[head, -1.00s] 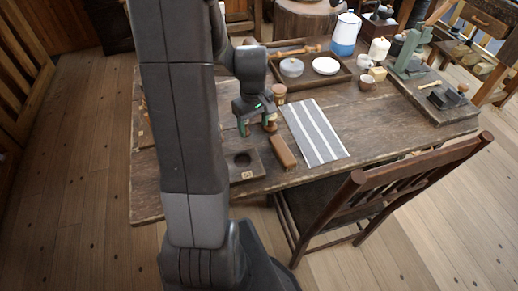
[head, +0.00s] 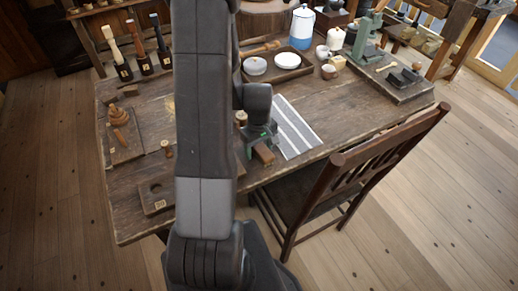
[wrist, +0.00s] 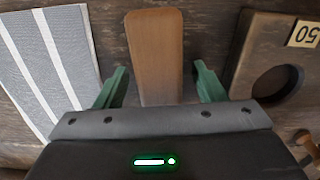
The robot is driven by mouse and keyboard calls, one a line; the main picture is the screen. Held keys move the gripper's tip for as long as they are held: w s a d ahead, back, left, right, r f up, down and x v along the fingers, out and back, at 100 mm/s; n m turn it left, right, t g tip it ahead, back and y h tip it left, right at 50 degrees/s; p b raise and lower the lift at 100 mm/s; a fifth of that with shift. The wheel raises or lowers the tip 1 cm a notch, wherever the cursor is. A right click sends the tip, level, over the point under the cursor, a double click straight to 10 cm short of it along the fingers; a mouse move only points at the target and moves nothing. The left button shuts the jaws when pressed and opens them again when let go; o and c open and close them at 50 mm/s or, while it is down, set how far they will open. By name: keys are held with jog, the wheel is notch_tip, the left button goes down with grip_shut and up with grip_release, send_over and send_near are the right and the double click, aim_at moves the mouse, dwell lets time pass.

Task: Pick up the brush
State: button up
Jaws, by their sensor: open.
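The brush shows as a long brown wooden block (wrist: 155,45) in the wrist view, lying on the table; I see no bristles. Its end also shows in the head view (head: 264,154), partly hidden by my gripper. My gripper (wrist: 161,78) is open, with one green finger on each side of the brush's near end and a gap on both sides. In the head view my gripper (head: 258,142) is over the brush. I cannot tell how far the fingertips are above the table.
A grey striped cloth (wrist: 45,60) lies left of the brush in the wrist view. A dark wooden block with a round hole and a "50" tag (wrist: 262,55) lies to the right. A chair (head: 345,165) stands at the table's front edge. A tray (head: 290,72) is farther back.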

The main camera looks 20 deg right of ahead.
aim_at(259, 146)
jog(key=c, duration=1.1)
jog(key=shift+r, duration=0.15)
notch_tip(259, 146, up, 10)
jog(key=shift+f, duration=0.1)
